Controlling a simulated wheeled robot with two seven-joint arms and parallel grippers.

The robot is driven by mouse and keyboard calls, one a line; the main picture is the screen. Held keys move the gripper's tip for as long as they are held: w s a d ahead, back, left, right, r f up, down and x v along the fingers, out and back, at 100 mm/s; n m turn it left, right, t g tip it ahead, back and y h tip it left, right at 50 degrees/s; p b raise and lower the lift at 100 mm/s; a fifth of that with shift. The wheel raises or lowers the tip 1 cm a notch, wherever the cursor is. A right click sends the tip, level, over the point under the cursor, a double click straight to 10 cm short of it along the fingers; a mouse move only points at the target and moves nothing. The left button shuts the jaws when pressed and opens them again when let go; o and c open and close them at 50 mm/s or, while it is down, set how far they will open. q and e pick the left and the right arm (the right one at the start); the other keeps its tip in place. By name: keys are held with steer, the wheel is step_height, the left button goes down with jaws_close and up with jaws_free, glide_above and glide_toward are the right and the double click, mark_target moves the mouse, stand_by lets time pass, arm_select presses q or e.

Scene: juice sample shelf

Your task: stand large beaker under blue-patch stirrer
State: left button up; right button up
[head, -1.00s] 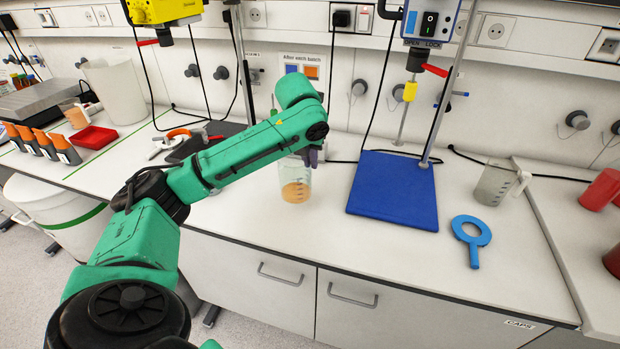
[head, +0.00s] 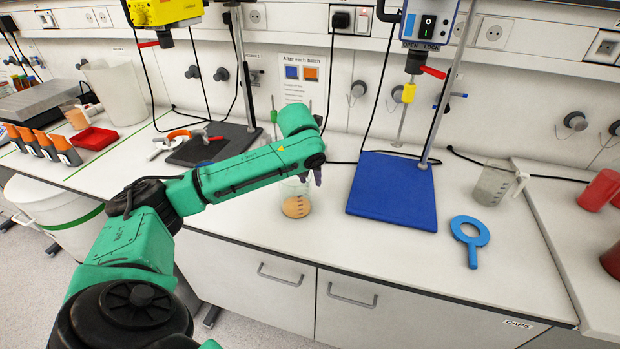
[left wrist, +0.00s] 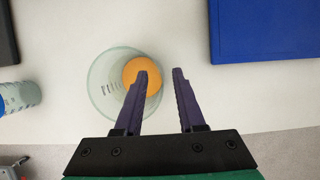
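A clear beaker (head: 296,206) with orange liquid stands on the bench left of a blue base plate (head: 385,212). A stirrer (head: 428,22) with a blue patch hangs over this plate; its shaft (head: 403,122) reaches down above it. My left gripper (head: 311,179) is at the beaker's upper right. In the left wrist view the gripper (left wrist: 160,74) is open. One finger overlaps the beaker (left wrist: 98,86), the other lies right of its rim; I cannot tell whether either touches it. My right gripper is not in view.
A yellow stirrer (head: 165,12) hangs over a dark plate (head: 228,140) at left. A support rod (head: 442,90) rises behind the blue plate. The bench between beaker and blue plate is clear.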

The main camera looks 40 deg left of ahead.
arm_select(q)
steer(key=v, duration=1.1)
steer(key=shift+r+b, duration=0.3)
steer(key=shift+r, duration=0.05)
steer(key=shift+s+d, duration=0.1)
steer(key=shift+s, duration=0.05)
